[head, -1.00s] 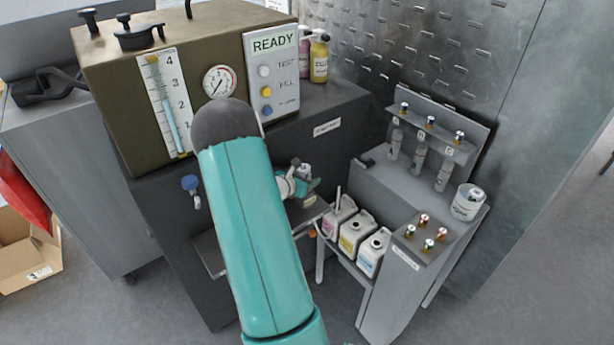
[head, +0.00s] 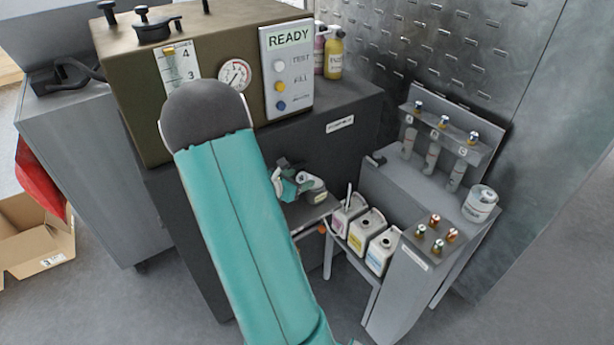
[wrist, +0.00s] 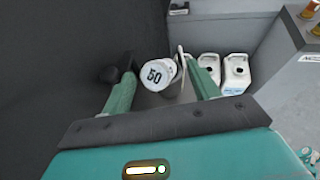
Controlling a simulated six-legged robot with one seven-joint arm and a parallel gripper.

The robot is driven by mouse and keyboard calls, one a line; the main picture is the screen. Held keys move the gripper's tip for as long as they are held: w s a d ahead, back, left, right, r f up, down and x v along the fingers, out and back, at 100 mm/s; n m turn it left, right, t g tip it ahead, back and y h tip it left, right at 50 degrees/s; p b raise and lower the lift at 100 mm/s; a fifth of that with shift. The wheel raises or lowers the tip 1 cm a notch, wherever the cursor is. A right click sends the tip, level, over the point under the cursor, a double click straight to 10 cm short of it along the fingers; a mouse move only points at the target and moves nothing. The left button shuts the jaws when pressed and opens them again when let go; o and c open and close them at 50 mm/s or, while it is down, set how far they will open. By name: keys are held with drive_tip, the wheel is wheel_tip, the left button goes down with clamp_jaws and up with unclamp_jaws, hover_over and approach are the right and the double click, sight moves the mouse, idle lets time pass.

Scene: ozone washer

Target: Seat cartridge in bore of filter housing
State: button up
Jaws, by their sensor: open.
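In the wrist view, a white cylinder marked "50" (wrist: 155,74), which looks like the cartridge, shows between the two green fingers of my gripper (wrist: 160,66). The fingers are open, one on each side of it; I cannot tell whether the right finger touches it. In the head view, my gripper (head: 296,182) is small and partly hidden by my arm, low at the front of the dark machine, above a small grey shelf (head: 306,213). The filter housing and its bore cannot be clearly made out.
The machine's panel (head: 287,68) reads READY. White jugs (head: 365,231) stand on a low stand right of the shelf. A grey bench (head: 395,190) holds a rack of cylinders (head: 432,152), a white tub (head: 480,203) and metal fittings (head: 437,240). A cardboard box lies left (head: 38,238).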

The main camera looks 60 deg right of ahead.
drive_tip(key=shift+a+r, duration=0.15)
drive_tip(key=shift+a, duration=0.15)
drive_tip(key=shift+c, duration=1.1)
drive_tip(key=s+d+r+m+g+y, duration=0.25)
drive_tip(key=s+m+y, duration=0.2)
drive_tip(key=m, duration=0.65)
drive_tip(key=s+d+r+m+g+y, duration=0.15)
drive_tip(key=s+m+g+y, duration=0.3)
drive_tip(key=m, duration=0.65)
drive_tip(key=w+r+m+t+y, duration=0.1)
drive_tip(key=w+m+t, duration=0.1)
drive_tip(key=m, duration=0.3)
drive_tip(key=w+r+m+t+y, duration=0.1)
drive_tip(key=w+m+t+y, duration=0.1)
drive_tip(key=w+m, duration=0.3)
drive_tip(key=w+d+r+m+t+y, duration=0.1)
drive_tip(key=w+r+m+t, duration=0.1)
drive_tip(key=w+m+t, duration=0.1)
drive_tip(key=shift+w+d+m+t+y, duration=0.15)
drive_tip(key=shift+m+t+y, duration=0.15)
drive_tip(key=shift+m+t, duration=0.55)
drive_tip(key=f, duration=0.4)
drive_tip(key=s+f, duration=0.1)
drive_tip(key=f, duration=0.8)
drive_tip(key=shift+s, duration=0.25)
drive_tip(key=c, duration=0.9)
